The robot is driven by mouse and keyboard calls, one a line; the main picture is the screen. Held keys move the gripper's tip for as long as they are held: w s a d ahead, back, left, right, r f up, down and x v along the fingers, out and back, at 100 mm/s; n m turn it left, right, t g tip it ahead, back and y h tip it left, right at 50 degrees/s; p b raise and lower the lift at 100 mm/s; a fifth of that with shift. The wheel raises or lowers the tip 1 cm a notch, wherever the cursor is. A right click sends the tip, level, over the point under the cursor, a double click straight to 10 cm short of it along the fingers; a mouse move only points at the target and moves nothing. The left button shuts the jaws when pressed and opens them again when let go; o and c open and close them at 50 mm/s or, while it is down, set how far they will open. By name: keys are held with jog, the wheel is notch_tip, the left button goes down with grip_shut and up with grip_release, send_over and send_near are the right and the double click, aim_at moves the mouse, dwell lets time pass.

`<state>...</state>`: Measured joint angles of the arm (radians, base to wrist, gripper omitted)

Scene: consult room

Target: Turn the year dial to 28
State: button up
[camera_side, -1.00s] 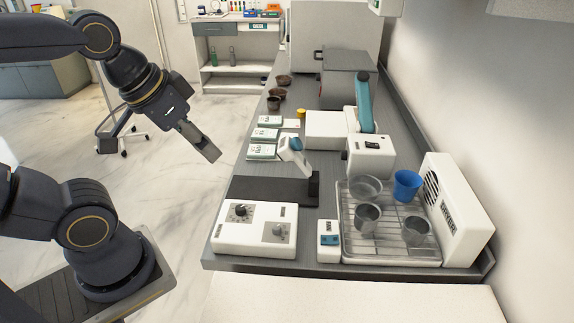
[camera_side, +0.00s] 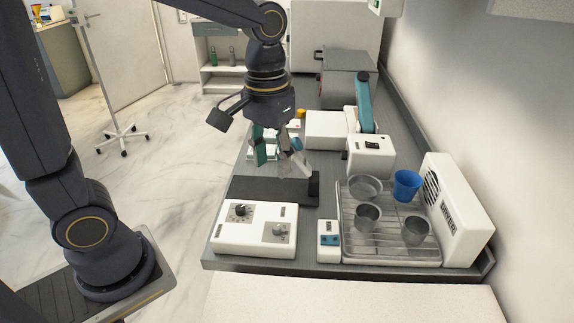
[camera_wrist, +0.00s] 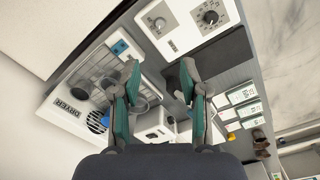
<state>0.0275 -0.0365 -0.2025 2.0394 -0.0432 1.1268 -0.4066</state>
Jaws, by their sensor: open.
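A white control box (camera_side: 254,229) lies at the near left of the counter. It has a round black dial (camera_side: 240,210) at its upper left and a smaller knob on a grey plate (camera_side: 279,230) at its right. In the wrist view the black dial (camera_wrist: 211,17) and the grey plate (camera_wrist: 160,22) show near the top edge; I cannot read their marks or tell which is the year dial. My gripper (camera_side: 274,156) is open and empty above the counter, beyond the box and apart from it. In the wrist view its fingers (camera_wrist: 159,72) are spread.
A dark mat (camera_side: 255,190) lies behind the box, with a small stand at its right end. A small white device (camera_side: 328,240) is right of the box. A wire rack (camera_side: 390,248) holds metal cups and a blue cup (camera_side: 406,184) beside the white dryer (camera_side: 455,215).

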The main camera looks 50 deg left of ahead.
aim_at(276, 226)
jog(key=f, duration=1.6)
jog(key=shift+d+f, duration=0.1)
jog(key=shift+d, duration=0.15)
grip_shut()
